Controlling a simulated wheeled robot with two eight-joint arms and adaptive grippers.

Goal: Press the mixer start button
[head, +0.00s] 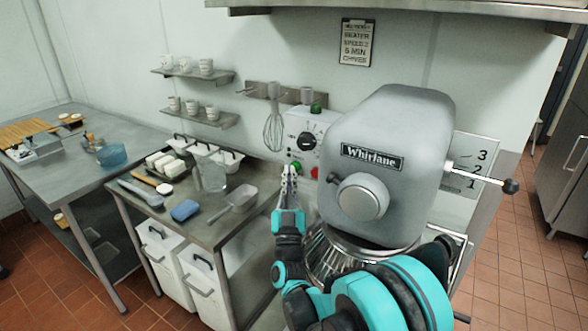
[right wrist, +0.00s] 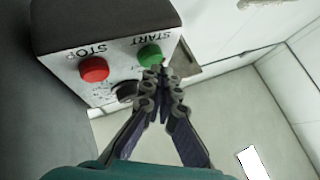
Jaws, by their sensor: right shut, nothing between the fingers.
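The Whirlane mixer (head: 385,150) stands at the right, with a pale control box (head: 318,128) beside its head. The green START button (right wrist: 150,54) sticks out of the box face in the right wrist view. The red STOP button (right wrist: 94,69) is beside it, and it also shows in the head view (head: 314,172). My right gripper (right wrist: 160,72) is shut and empty. Its fingertips are right by the lower right edge of the green button; I cannot tell whether they touch. In the head view my right gripper (head: 289,172) points up at the box. My left gripper is out of view.
A dark dial (head: 306,141) sits higher on the box, and a dark round knob (right wrist: 124,91) lies below the buttons in the right wrist view. A steel table (head: 200,232) with a blue sponge (head: 185,210) and containers stands left of my arm. A whisk (head: 274,130) hangs on the wall.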

